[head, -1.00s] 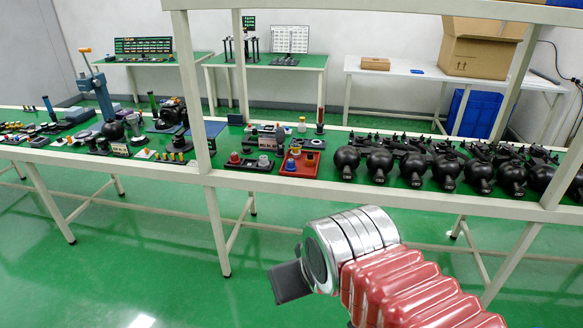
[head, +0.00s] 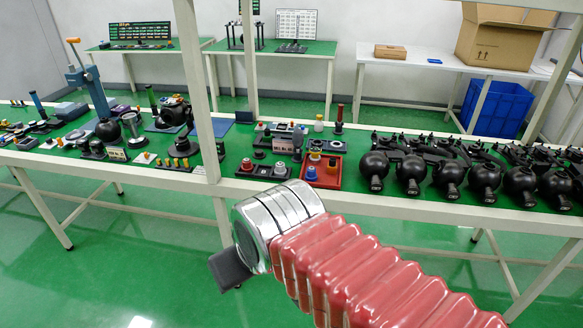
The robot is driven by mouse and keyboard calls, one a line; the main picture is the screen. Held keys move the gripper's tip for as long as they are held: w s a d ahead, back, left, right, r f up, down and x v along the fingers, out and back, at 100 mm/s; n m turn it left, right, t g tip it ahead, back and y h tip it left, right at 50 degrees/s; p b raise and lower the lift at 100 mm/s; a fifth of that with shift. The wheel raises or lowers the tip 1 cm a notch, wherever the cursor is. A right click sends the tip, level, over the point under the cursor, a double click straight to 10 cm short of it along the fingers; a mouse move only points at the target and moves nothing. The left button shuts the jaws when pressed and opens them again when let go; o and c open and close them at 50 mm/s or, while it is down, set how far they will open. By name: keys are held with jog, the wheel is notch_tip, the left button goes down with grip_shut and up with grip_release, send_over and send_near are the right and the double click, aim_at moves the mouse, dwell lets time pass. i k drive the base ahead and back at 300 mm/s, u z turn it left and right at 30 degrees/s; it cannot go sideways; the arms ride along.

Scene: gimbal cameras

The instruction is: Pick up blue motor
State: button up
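A small blue part (head: 311,173), likely the blue motor, sits at the front left of a red tray (head: 331,183) on the long green-topped bench, in the middle of the head view. My gripper (head: 229,270) shows as a dark block at the end of my silver wrist, in front of and below the bench edge. It is apart from the tray, lower and to the left in the picture. The fingers cannot be told apart, so its opening is unclear.
The bench (head: 120,172) has a pale front edge and an upright post (head: 200,90) left of the tray. Several black round gimbal units (head: 410,172) stand to the right. Silver and dark parts (head: 266,170) stand left of the tray. Green floor in front is clear.

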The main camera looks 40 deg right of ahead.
aim_at(312, 176)
jog(key=u, duration=0.05)
jog(key=i, duration=0.95)
jog(key=z, duration=0.65)
jog(key=i, duration=0.8)
jog(key=z, duration=0.4)
